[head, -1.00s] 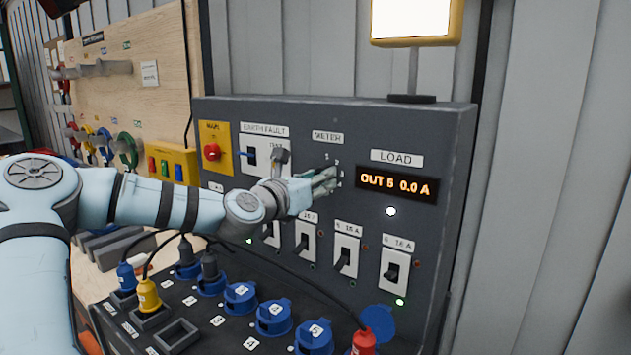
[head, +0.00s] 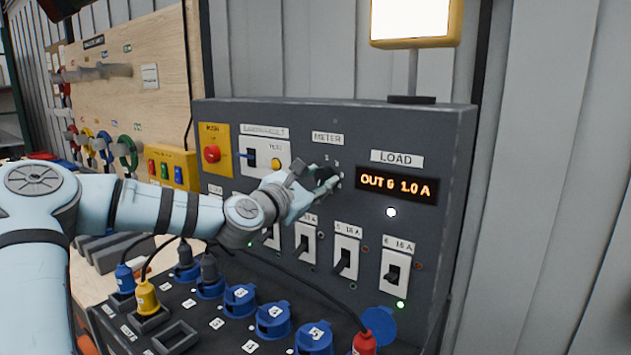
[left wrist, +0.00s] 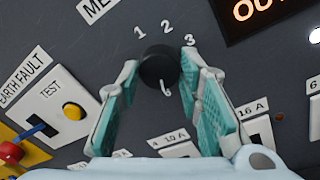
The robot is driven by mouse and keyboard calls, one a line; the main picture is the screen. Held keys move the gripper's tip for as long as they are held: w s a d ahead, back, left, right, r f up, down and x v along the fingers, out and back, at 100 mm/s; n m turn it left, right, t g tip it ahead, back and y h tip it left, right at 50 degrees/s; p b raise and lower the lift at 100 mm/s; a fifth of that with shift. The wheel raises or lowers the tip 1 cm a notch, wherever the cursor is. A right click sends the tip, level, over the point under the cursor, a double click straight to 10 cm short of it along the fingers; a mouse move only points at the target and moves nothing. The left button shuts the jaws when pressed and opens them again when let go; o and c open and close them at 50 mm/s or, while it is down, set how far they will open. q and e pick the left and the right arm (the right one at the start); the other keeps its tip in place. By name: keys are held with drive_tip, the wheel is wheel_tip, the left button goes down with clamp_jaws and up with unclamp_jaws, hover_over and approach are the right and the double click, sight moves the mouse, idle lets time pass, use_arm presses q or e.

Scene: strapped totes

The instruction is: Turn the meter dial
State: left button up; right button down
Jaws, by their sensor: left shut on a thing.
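The black round meter dial (left wrist: 157,68) sits on the dark panel under the METER label (head: 327,139). In the left wrist view, numbers 1, 2 and 3 show around its upper side and 6 below it. The other numbers are hidden by a finger. My left gripper (head: 324,178) is at the dial, with one teal-padded finger on each side of it, shut on it; the fingers also show in the left wrist view (left wrist: 159,66). The load display (head: 397,187) reads OUT 6 1.0 A. My right gripper is not in view.
Left of the dial are the earth fault switch with its yellow TEST button (head: 276,164) and a red main knob (head: 212,153). A row of breaker switches (head: 346,250) lies below. Blue sockets (head: 273,318) and plugged cables stand in front.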

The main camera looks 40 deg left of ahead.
sight(326, 128)
use_arm(q)
drive_tip(key=shift+a+r, duration=0.1)
drive_tip(key=shift+r, duration=0.05)
drive_tip(key=o, duration=1.2)
drive_tip(key=shift+c, duration=0.2)
wheel_tip(326, 128, up, 10)
drive_tip(key=shift+f, duration=0.1)
